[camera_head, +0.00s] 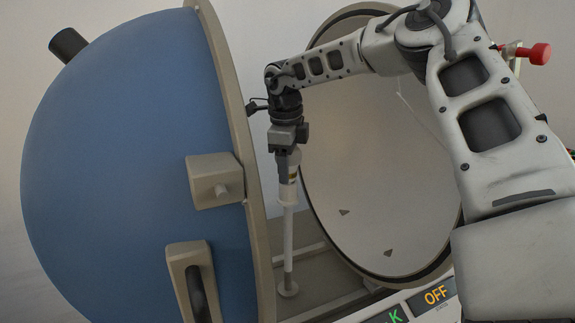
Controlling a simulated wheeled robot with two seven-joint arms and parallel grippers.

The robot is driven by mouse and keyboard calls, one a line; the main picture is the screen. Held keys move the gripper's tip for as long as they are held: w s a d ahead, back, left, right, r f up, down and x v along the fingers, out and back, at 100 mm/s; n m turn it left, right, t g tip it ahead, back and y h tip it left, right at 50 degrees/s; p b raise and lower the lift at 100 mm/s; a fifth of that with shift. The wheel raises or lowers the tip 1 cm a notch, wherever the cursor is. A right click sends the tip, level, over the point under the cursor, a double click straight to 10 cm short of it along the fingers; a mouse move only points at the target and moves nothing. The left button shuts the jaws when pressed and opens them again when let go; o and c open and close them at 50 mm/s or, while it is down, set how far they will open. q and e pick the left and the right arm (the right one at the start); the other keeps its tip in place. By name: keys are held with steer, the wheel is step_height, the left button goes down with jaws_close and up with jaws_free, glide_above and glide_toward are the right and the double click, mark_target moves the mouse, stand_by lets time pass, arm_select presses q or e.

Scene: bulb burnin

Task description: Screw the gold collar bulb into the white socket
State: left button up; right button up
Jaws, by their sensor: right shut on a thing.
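My right gripper (288,158) points straight down between the two halves of the blue chamber. It is shut on the gold collar bulb (292,176), of which only a small part with a gold band shows below the fingers. The white socket (287,195) sits on top of a slim white post (288,240) directly below. The bulb is upright over the socket and its lower end meets the socket's top; I cannot tell how deep it sits. My left gripper is out of view.
The blue domed shell (110,150) stands open close on the left, with a latch block (214,180) and a handle (190,285). A round pale disc with a dark rim (385,200) stands right behind my arm. An OFF display (436,294) is at the front. A red knob (537,53) is upper right.

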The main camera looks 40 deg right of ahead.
steer(key=m, duration=0.2)
steer(key=m+b, duration=0.1)
steer(key=m, duration=0.1)
steer(key=shift+s+a+f+g, duration=0.1)
steer(key=shift+a+f+g, duration=0.1)
steer(key=shift+f+g, duration=0.1)
steer(key=m, duration=0.4)
steer(key=shift+s+g, duration=0.1)
steer(key=shift+g, duration=0.2)
steer(key=m, duration=0.2)
steer(key=m+p, duration=0.1)
steer(key=m, duration=0.1)
steer(key=shift+s+r+g, duration=0.1)
steer(key=shift+r+g, duration=0.1)
steer(key=shift+g, duration=0.1)
steer(key=m+p, duration=0.1)
steer(key=m, duration=0.5)
steer(key=shift+f+y, duration=0.1)
steer(key=shift+y, duration=0.2)
steer(key=m, duration=0.4)
steer(key=shift+s+g+y, duration=0.1)
steer(key=shift+g+y, duration=0.2)
steer(key=o, duration=0.9)
steer(key=shift+c, duration=0.2)
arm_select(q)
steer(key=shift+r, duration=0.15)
